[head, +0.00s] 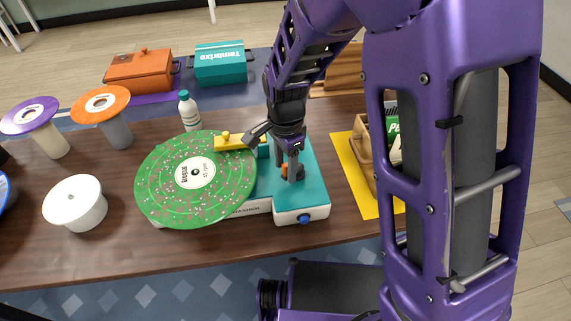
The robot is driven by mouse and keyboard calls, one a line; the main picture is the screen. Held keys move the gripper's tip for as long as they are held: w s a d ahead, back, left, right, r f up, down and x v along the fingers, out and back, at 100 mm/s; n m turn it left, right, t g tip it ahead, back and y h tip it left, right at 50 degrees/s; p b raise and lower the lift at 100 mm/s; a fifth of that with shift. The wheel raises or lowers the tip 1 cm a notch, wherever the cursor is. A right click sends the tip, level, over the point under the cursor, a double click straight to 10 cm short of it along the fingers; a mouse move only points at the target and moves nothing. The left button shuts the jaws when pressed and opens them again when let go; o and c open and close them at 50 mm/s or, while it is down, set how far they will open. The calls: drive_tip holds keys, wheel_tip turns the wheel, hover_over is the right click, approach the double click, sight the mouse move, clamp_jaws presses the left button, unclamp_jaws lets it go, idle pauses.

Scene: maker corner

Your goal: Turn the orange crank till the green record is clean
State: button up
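The green record (224,196) lies flat on the record washer (314,186), a teal and white machine with a blue knob at its front. Many pale and brownish specks cover the record around its white label. A yellow arm (236,142) reaches over the record's back edge. My gripper (292,176) points down over the washer's teal top, right of the record. A small part of the orange crank (284,169) shows at its fingertips; the rest is hidden by the fingers. I cannot tell whether the fingers are closed on it.
Purple (30,115) and orange (101,103) records rest on stands at the left, near a white round stand (75,203). A white bottle (189,111) stands behind the record. Orange (140,70) and teal (221,64) boxes are behind. A wooden crate (364,152) sits on a yellow mat at right.

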sight(286, 164)
drive_tip(key=shift+r, duration=0.15)
wheel_tip(286, 164, up, 17)
drive_tip(key=p, duration=0.2)
drive_tip(key=shift+r, duration=0.1)
idle(0.3)
